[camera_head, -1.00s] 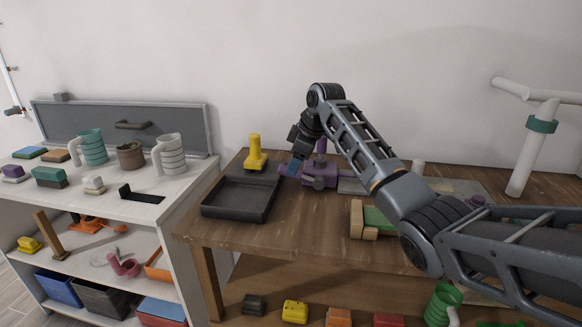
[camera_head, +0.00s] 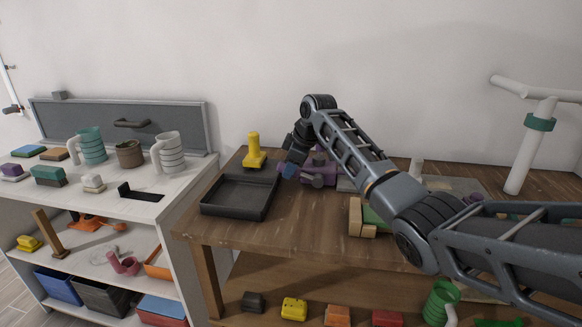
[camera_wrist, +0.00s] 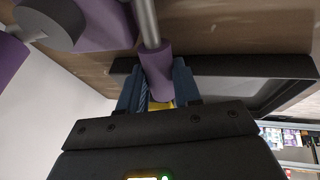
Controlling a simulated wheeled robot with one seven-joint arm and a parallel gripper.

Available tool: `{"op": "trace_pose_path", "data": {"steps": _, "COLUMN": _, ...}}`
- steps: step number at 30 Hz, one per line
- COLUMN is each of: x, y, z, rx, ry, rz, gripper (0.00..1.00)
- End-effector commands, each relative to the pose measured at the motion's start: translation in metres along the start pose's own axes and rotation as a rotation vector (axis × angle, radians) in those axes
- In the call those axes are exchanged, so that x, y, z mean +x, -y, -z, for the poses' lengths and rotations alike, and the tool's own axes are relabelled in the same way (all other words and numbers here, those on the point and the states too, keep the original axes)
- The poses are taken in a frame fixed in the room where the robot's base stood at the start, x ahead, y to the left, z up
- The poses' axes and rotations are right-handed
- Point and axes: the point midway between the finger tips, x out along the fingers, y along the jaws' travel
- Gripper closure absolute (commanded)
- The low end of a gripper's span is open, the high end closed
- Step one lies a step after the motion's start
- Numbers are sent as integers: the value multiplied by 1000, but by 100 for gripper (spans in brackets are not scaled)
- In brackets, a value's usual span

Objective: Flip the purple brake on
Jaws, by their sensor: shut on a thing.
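The purple brake (camera_head: 318,172) sits on the wooden table, partly hidden behind my gripper and arm. In the wrist view its purple body (camera_wrist: 100,25) is at the top, and a grey metal rod (camera_wrist: 148,22) ends in a purple handle (camera_wrist: 157,70). My gripper (camera_head: 289,171) is at the left side of the brake in the head view. In the wrist view my gripper (camera_wrist: 158,90) has its two blue fingers on either side of the purple handle, shut on it.
A black tray (camera_head: 207,208) lies to the left on the table, with a yellow knobbed object (camera_head: 254,152) behind it. Green and tan blocks (camera_head: 357,216) lie to the right, below my arm. A white shelf with mugs stands further left.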

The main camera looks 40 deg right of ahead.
Motion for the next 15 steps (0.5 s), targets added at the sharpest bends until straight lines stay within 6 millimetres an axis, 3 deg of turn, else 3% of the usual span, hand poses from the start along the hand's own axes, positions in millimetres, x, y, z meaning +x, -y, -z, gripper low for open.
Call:
{"op": "trace_pose_path", "data": {"steps": 6, "x": 0, "y": 0, "z": 0, "rx": 0, "ry": 0, "rz": 1, "gripper": 99}}
{"op": "trace_pose_path", "data": {"steps": 15, "x": 0, "y": 0, "z": 0, "rx": 0, "ry": 0, "rz": 1, "gripper": 100}}
